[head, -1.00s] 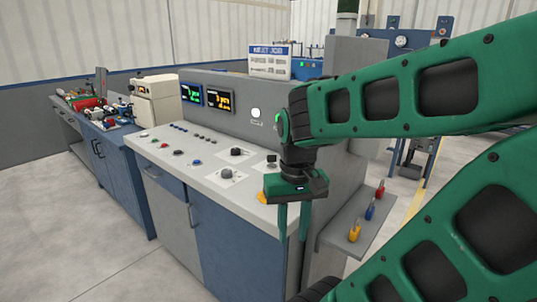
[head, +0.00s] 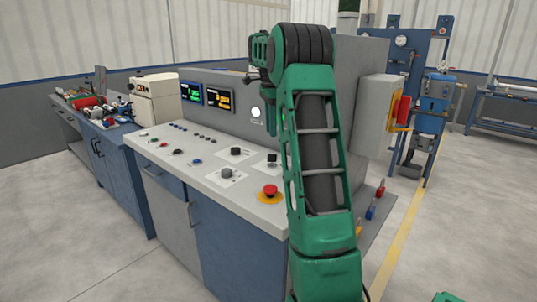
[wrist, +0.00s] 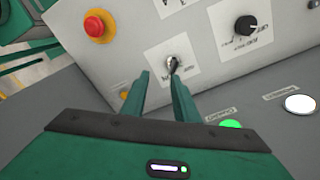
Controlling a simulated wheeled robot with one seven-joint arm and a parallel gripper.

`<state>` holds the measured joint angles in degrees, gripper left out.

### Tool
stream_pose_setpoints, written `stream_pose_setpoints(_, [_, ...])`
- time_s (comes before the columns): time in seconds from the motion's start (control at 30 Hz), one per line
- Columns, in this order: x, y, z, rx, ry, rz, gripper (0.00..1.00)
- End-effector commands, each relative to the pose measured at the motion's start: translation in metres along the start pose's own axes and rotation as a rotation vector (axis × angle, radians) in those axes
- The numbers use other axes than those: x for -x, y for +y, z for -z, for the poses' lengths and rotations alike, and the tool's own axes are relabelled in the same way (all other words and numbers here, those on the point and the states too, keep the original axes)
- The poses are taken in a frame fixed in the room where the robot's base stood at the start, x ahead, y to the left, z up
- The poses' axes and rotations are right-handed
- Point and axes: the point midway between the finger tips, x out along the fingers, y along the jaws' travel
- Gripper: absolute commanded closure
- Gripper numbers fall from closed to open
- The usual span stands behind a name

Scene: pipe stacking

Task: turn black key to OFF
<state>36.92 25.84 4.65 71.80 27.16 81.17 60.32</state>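The black key (wrist: 174,64) sits in a round metal lock on a white label plate in the wrist view. In the head view it is a small dark shape (head: 272,158) on the sloped panel, close beside my arm. My gripper (wrist: 158,76) points at the lock with its two green fingers apart and nothing seen between them. The right fingertip is close to the key and overlaps the lock's lower edge; I cannot tell whether they touch. The plate's lettering is too small to read.
A red mushroom button (wrist: 95,25) on a yellow base and a black rotary knob (wrist: 245,27) flank the lock. A green button (wrist: 230,123) and a white button (wrist: 300,103) are on the grey upright face. A box with a red handle (head: 401,109) is at right.

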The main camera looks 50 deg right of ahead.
Motion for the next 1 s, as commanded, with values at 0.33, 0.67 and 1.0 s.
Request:
stream_pose_setpoints(0.33, [-0.016, -0.039, 0.016, -0.188, -0.043, 0.002, 0.73])
stream_pose_setpoints(0.67, [-0.065, -0.038, 0.014, -0.186, -0.042, -0.001, 0.73])
stream_pose_setpoints(1.0, [-0.112, -0.039, 0.011, -0.184, -0.041, 0.002, 0.73])
